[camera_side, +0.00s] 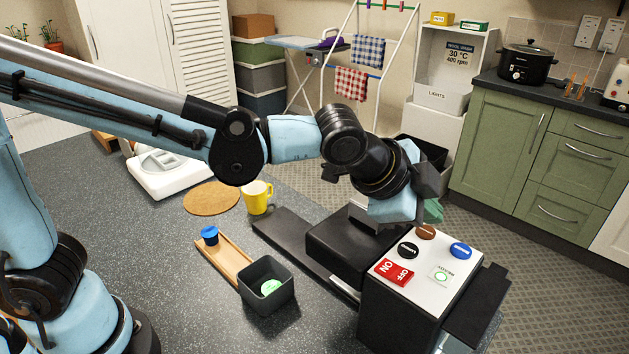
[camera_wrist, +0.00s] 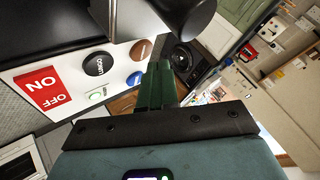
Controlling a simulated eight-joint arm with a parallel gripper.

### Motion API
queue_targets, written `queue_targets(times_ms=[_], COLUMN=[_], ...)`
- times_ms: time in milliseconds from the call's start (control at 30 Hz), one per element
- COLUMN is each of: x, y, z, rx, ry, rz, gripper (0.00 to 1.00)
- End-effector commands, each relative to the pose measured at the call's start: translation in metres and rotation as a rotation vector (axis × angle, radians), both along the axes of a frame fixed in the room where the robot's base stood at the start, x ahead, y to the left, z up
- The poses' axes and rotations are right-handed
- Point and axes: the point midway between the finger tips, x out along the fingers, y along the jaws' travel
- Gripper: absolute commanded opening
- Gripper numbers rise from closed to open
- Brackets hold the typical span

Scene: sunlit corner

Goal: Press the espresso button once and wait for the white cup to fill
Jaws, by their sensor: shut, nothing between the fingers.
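The coffee machine (camera_side: 340,240) stands on the dark counter, its white panel (camera_side: 416,285) facing up. The panel carries a brown button (camera_side: 426,231), a black button (camera_side: 408,250), a blue button (camera_side: 460,250), a red ON/OFF switch (camera_side: 394,272) and a green-lit READY lamp (camera_side: 441,277). I cannot read which button is espresso. My gripper (camera_side: 434,211) is shut and empty, its green fingertips close to the brown button in the side view; contact is unclear. In the wrist view the fingers (camera_wrist: 157,82) are beside the brown button (camera_wrist: 141,49). I cannot make out the white cup.
A yellow mug (camera_side: 257,197), a round cork mat (camera_side: 211,198), a wooden tray (camera_side: 222,257) with a blue-topped item (camera_side: 210,235), and a dark bin (camera_side: 266,288) with a green item (camera_side: 271,287) are left of the machine.

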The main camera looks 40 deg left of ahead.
Motion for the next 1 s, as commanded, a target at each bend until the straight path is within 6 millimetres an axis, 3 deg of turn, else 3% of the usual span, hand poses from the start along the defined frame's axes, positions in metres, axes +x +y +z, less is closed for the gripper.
queue_targets(times_ms=[1000], x=[0.0000], y=[0.0000], z=[-0.0087], rx=[0.000], ry=[0.000], rz=[0.000], gripper=[0.00])
